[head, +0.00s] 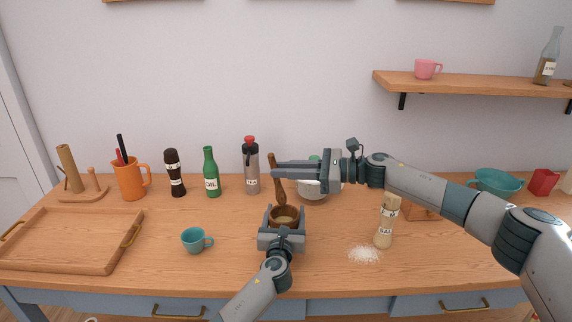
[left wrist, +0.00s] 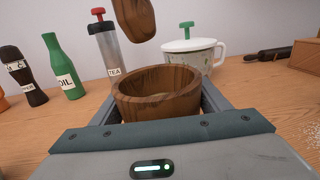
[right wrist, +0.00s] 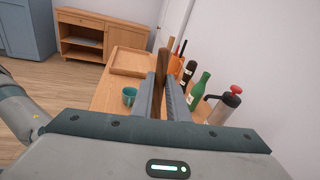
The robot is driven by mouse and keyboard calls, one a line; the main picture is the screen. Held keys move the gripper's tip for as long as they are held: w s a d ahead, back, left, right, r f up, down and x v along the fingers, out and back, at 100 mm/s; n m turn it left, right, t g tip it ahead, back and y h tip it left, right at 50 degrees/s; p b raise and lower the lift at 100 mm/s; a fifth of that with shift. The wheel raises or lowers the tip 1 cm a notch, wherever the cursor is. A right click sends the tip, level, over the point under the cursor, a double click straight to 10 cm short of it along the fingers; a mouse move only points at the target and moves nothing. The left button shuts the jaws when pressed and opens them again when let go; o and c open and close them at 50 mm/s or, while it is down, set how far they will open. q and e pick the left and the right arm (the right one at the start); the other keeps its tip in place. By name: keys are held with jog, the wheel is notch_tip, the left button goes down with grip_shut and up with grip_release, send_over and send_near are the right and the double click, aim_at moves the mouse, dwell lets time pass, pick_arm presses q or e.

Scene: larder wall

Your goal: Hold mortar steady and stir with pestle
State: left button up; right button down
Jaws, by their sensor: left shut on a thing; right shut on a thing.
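The brown wooden mortar (head: 285,217) stands on the table between the fingers of my left gripper (head: 282,224), which is shut on it. It also shows in the left wrist view (left wrist: 160,94), with its open top visible. My right gripper (head: 277,175) is shut on the wooden pestle (head: 278,190) by its upper part. The pestle is close to upright, its thick end down. In the left wrist view that thick end (left wrist: 134,18) hangs above the mortar's rim, apart from it. The right wrist view shows the pestle's handle (right wrist: 161,70) between the fingers.
Behind stand a tea flask (head: 251,166), a green oil bottle (head: 211,172) and a dark bottle (head: 175,173). A white pot (head: 314,188) is behind my right gripper. A teal cup (head: 195,240) is left; a salt shaker (head: 386,222) and spilled salt (head: 364,254) are right. A tray (head: 75,242) lies far left.

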aim_at(284, 196)
jog(key=shift+w+d+f, duration=0.1)
jog(key=shift+d+f, duration=0.05)
jog(key=shift+f, duration=1.95)
jog(key=shift+w+d+f, duration=0.1)
jog(key=shift+d+f, duration=0.05)
jog(key=shift+f, duration=1.9)
jog(key=shift+s+f, duration=0.1)
jog(key=shift+s, duration=0.05)
